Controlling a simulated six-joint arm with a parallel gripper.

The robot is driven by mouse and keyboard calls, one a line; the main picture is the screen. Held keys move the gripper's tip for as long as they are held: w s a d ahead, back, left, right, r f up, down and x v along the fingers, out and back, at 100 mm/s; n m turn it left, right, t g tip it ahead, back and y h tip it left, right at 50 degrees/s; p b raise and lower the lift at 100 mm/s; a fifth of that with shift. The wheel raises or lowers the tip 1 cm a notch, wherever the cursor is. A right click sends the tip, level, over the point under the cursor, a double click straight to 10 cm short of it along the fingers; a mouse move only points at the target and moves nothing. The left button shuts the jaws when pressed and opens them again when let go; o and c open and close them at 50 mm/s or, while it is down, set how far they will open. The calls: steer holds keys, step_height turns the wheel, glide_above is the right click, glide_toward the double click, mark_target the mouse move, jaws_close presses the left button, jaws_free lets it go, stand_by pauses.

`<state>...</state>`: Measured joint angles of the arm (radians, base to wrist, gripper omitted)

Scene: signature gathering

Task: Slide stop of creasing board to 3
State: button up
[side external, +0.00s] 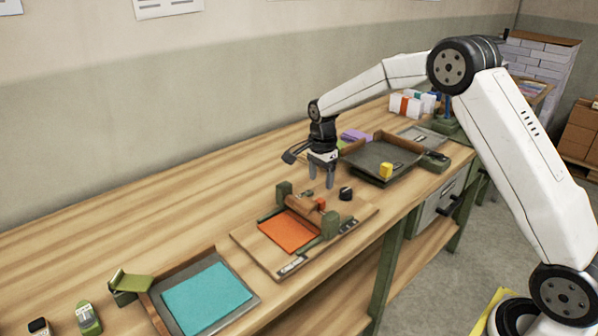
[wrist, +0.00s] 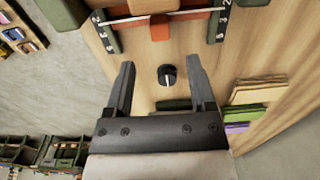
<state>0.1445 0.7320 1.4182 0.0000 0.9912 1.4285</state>
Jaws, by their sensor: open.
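The creasing board (side external: 252,250) lies on the bench, with an orange sheet (side external: 288,231) on it and a brown bar across it between green end blocks. A small orange-red piece (side external: 321,204), which looks like the stop, sits by the bar; it also shows in the wrist view (wrist: 159,30). A black knob (side external: 346,193) stands at the board's right end and shows in the wrist view (wrist: 167,75). My gripper (side external: 321,184) is open and empty above the bench behind the knob. In the wrist view its fingers (wrist: 160,85) lie either side of the knob, apart from it. Scale numbers are only partly readable.
A dark tray (side external: 350,158) with a yellow block (side external: 386,170) stands right of the board. A tray with a teal sheet (side external: 206,297) lies at the left front. Purple pads (side external: 355,136) lie behind my gripper. The back left bench is clear.

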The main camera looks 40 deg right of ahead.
mark_target(320, 200)
steer(key=shift+f, duration=3.85)
jaws_close()
